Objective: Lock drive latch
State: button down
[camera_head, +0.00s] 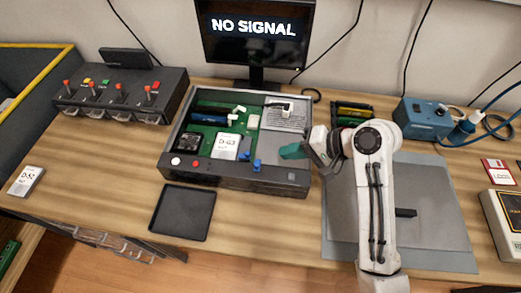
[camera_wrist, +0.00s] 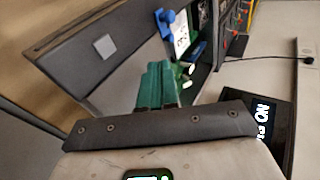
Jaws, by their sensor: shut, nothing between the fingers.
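The open computer case (camera_head: 235,177) holds a white-labelled drive (camera_head: 226,146) on its green board. A blue latch piece (camera_head: 256,165) stands at the case's front wall, right of the drive, with another blue piece (camera_head: 244,156) beside it. I cannot tell whether the latch is locked. My gripper (camera_head: 292,151), with teal fingers, is shut and empty over the right side of the case, right of the blue pieces. In the wrist view, the shut fingers (camera_wrist: 157,84) are below the blue latch (camera_wrist: 165,22) and apart from it; the drive (camera_wrist: 180,35) is partly visible.
A black tray (camera_head: 183,212) lies in front of the case. A switch box (camera_head: 122,95) stands left, a monitor (camera_head: 255,30) behind. A loose drive (camera_head: 26,181) lies far left. A grey mat (camera_head: 440,215) is under my arm, and a blue box (camera_head: 422,118) stands right.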

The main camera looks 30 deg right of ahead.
aim_at(256, 157)
jog(key=x, duration=0.4)
jog(key=r+x, duration=0.1)
jog(key=x, duration=0.2)
jog(key=shift+w+a, duration=0.25)
jog(key=shift+w+a+f, duration=0.1)
jog(key=shift+w+a, duration=0.35)
jog(key=shift+a, duration=0.05)
jog(key=shift+p, duration=0.3)
jog(key=shift+w+a+r+p, duration=0.2)
jog(key=shift+w+a+p, duration=0.15)
jog(key=shift+a+p, duration=0.2)
jog(key=shift+w+a+f, duration=0.2)
jog(key=shift+w+a, duration=0.05)
jog(key=v, duration=1.1)
jog(key=shift+f, duration=0.1)
